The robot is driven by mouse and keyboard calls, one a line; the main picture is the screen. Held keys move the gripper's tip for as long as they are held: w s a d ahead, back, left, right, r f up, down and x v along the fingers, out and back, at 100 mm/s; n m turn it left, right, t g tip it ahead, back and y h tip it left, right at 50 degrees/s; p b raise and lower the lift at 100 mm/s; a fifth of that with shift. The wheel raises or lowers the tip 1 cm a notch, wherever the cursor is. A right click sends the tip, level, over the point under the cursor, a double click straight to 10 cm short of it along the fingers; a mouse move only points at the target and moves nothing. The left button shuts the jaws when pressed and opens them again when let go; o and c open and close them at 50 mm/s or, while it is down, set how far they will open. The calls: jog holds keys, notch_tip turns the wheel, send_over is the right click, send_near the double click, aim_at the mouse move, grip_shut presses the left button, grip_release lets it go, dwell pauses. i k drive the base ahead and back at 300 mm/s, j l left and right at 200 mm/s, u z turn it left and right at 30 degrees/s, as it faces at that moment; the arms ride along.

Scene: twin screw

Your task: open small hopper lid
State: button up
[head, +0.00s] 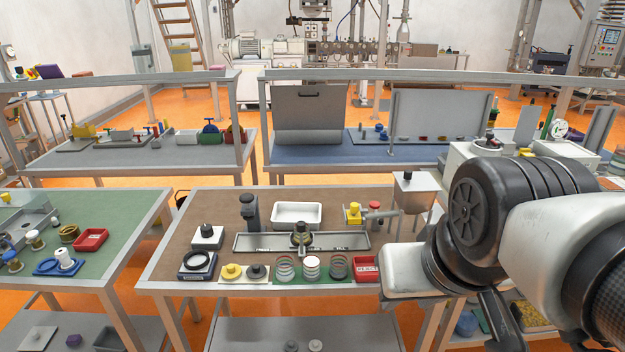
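A small grey hopper (415,195) with a tapering funnel body on thin legs stands at the right end of the brown-topped table. Its top looks covered by a flat lid (416,180) with a small dark knob toward the left; the lid appears to lie flat. My arm reaches in from the right, in front of and to the right of the hopper. A dark part at its end (498,318) points down and may be my gripper, low at the table's right side and apart from the hopper. Its fingertips cannot be made out.
The brown-topped table (215,215) holds a white tray (297,215), a grey tray (350,241), a red bin (366,268), wire coils and a yellow-handled valve near the hopper. A green-topped table (115,225) stands left. Railed benches stand behind. My arm hides much of the right side.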

aim_at(408, 181)
jog(key=i+l, duration=0.95)
jog(key=i, duration=0.05)
